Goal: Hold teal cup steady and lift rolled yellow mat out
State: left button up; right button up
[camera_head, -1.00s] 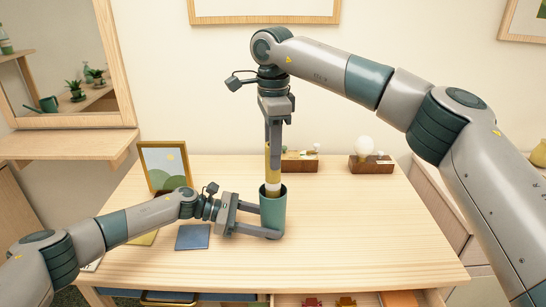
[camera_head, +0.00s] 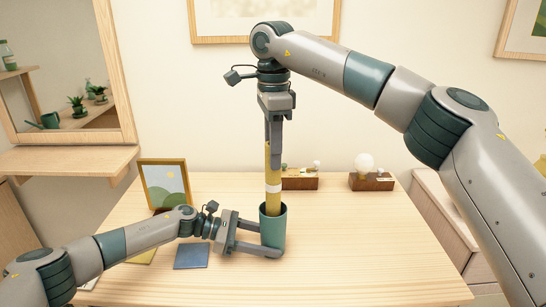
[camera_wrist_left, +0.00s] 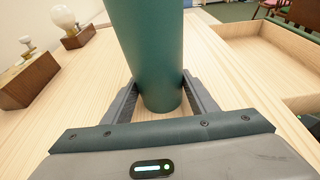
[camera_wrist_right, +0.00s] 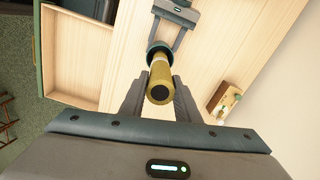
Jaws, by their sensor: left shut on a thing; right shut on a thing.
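The teal cup (camera_head: 272,232) stands upright on the wooden table. My left gripper (camera_head: 262,243) is shut around its lower part, and the left wrist view shows the cup (camera_wrist_left: 150,50) between both fingers (camera_wrist_left: 158,98). The rolled yellow mat (camera_head: 273,160), with a white band, stands upright with its lower end inside the cup, hidden by the cup wall. My right gripper (camera_head: 274,150) points down from above and is shut on the mat's upper part. In the right wrist view the mat's round end (camera_wrist_right: 160,93) sits between the fingers (camera_wrist_right: 158,100).
Two wooden blocks, one with small items (camera_head: 299,180) and one with a bulb (camera_head: 370,180), stand at the back. The table's right side is clear.

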jog(key=shift+r, duration=3.45)
pick_arm(q)
jog(key=o, duration=1.1)
jog(key=v, duration=1.2)
pick_arm(e)
jog(key=shift+s+f, duration=0.1)
